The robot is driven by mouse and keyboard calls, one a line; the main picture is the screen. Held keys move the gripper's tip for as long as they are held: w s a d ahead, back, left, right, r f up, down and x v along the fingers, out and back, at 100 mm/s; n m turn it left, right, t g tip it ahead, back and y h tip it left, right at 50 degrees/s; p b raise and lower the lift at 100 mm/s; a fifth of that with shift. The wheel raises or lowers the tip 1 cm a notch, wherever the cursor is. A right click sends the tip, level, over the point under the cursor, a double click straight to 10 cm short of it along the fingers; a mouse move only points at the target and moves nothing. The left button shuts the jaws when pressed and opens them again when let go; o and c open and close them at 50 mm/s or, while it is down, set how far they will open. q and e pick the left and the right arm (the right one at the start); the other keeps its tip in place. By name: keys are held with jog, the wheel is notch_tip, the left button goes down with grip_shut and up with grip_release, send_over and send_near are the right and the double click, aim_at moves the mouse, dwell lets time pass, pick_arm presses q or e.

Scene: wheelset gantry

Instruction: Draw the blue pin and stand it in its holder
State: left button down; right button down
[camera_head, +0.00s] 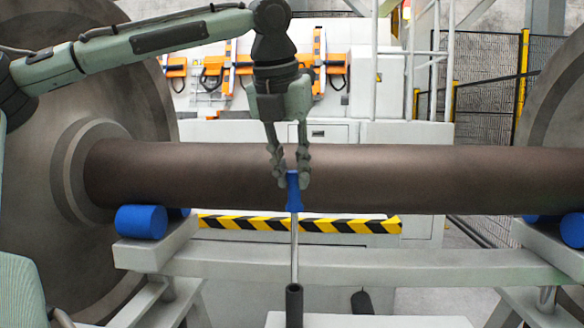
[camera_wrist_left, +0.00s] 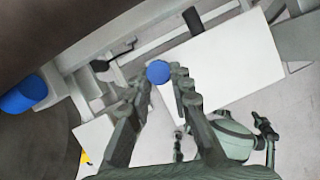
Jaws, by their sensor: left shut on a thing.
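The blue pin has a blue handle (camera_head: 294,195) and a thin, shiny metal shaft (camera_head: 294,245) that points straight down. My left gripper (camera_head: 291,178) is shut on the handle, in front of the brown axle. In the left wrist view the round blue handle end (camera_wrist_left: 158,72) shows between the fingertips (camera_wrist_left: 163,76). A dark upright tube (camera_head: 294,305) stands below on a white surface. In the head view the shaft's lower end meets the tube's top; I cannot tell whether it is inside.
The brown axle (camera_head: 400,178) runs across, with a large wheel (camera_head: 75,250) at left. A blue roller (camera_head: 141,222) sits on the pale gantry frame (camera_head: 360,265). The white surface (camera_head: 370,321) is at the bottom. A short dark cylinder (camera_head: 361,302) is right of the tube.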

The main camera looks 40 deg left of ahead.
aim_at(293, 231)
pick_arm(q)
jog(key=shift+f, duration=4.65)
jog(key=c, duration=1.3)
grip_release()
jog(key=v, duration=1.2)
